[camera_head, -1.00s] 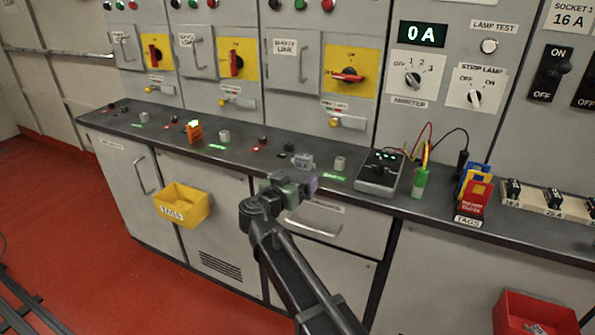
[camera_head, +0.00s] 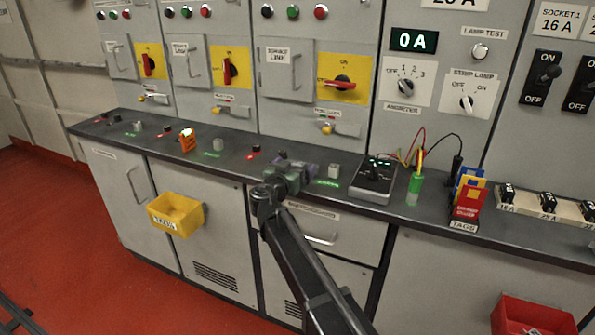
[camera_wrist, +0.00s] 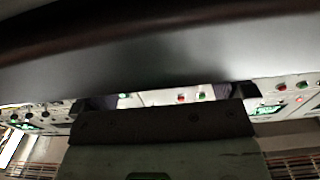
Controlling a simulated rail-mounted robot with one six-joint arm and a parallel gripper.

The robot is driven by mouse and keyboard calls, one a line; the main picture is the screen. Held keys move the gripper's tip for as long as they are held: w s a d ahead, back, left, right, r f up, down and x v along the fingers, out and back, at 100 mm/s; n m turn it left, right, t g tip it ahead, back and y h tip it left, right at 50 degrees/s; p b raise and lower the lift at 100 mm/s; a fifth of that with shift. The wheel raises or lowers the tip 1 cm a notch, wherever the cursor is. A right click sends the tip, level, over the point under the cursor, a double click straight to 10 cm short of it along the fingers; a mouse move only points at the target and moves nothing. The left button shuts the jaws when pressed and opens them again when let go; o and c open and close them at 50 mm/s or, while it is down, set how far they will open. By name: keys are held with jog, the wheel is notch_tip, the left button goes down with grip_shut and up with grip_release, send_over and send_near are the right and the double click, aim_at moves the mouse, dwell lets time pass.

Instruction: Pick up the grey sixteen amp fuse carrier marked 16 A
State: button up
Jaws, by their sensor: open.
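My gripper (camera_head: 293,170) is open over the front part of the dark bench, left of the black meter box. The small grey block that lay there is now mostly hidden behind the gripper, and its marking cannot be read. I cannot tell whether it lies between the fingers. In the wrist view, the gripper (camera_wrist: 165,98) has its two fingertips apart, and a broad, blurred grey surface fills the top of the picture very close by. No carrier shows clearly there.
The black meter box (camera_head: 374,179) with leads and a short grey post (camera_head: 333,170) stand to the right. Tag holders (camera_head: 466,201) and a rack of black carriers (camera_head: 548,206) are farther right. A yellow bin (camera_head: 178,213) hangs on the front, left.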

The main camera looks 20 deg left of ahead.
jog(key=shift+w, duration=0.55)
jog(key=shift+s, duration=0.1)
jog(key=c, duration=0.8)
jog(key=shift+r, duration=0.15)
notch_tip(320, 180, up, 20)
jog(key=p, duration=2)
